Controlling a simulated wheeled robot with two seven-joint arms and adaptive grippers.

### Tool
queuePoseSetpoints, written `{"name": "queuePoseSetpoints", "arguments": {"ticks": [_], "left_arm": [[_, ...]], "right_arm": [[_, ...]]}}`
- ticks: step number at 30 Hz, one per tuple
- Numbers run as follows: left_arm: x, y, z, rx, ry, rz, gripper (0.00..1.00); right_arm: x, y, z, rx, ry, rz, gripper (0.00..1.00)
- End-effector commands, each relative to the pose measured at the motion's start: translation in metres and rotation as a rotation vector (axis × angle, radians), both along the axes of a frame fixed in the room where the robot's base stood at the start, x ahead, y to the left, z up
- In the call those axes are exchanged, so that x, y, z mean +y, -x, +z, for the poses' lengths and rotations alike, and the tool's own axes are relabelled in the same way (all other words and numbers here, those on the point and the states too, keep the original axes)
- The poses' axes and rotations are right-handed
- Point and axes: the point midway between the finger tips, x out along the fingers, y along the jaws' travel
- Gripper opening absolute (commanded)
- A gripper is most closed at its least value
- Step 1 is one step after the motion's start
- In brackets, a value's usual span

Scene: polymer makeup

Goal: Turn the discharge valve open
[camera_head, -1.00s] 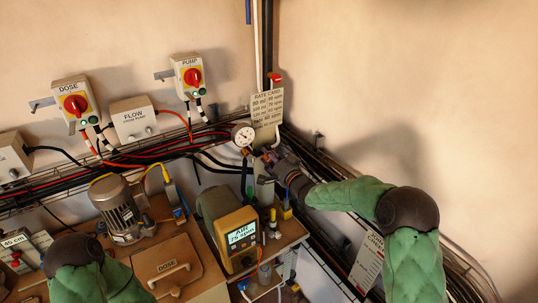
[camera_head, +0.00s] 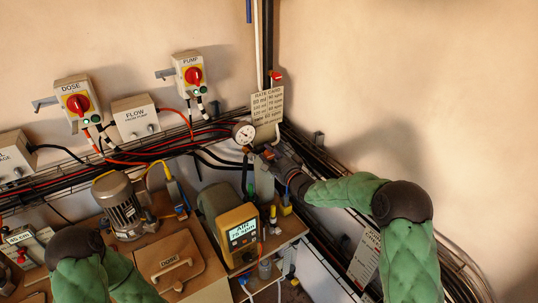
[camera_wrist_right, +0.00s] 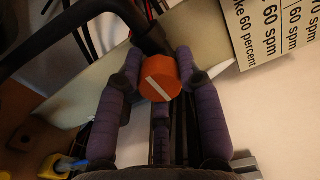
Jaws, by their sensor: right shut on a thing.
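The discharge valve shows in the right wrist view as an orange knob (camera_wrist_right: 159,77) with a white line across its face, on a dark curved pipe (camera_wrist_right: 145,30). In the head view my right gripper (camera_head: 264,158) is at the pipework below the round gauge (camera_head: 244,133) and covers the knob. My left arm enters at the lower left, but its gripper is out of view.
A rate card (camera_head: 267,106) hangs behind the gripper. A wire cable tray (camera_head: 190,142) runs along the wall. Red DOSE (camera_head: 77,104) and PUMP (camera_head: 193,76) switches are on the wall.

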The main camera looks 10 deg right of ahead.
Motion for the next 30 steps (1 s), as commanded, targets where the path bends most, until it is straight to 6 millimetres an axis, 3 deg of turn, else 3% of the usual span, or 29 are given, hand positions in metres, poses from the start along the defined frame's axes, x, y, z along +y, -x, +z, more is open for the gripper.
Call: {"name": "queuePoseSetpoints", "arguments": {"ticks": [1, 8, 9, 11, 23, 30], "left_arm": [[0.000, 0.000, 0.000, 0.000, 0.000, 0.000, 0.40], [0.000, 0.000, 0.000, 0.000, 0.000, 0.000, 0.40], [0.000, 0.000, 0.000, 0.000, 0.000, 0.000, 0.40], [0.000, 0.000, 0.000, 0.000, 0.000, 0.000, 0.40], [0.000, 0.000, 0.000, 0.000, 0.000, 0.000, 0.40], [0.000, 0.000, 0.000, 0.000, 0.000, 0.000, 0.40]], "right_arm": [[-0.007, -0.003, 0.010, -0.017, -0.004, -0.014, 0.04], [-0.008, -0.003, 0.009, -0.016, -0.003, -0.014, 0.04], [-0.008, -0.003, 0.009, -0.016, -0.003, -0.014, 0.42], [-0.008, -0.003, 0.009, -0.016, -0.003, -0.014, 0.59], [-0.003, 0.000, 0.003, -0.005, 0.000, -0.005, 0.61], [-0.012, 0.022, 0.002, -0.003, 0.000, -0.006, 0.61]]}}
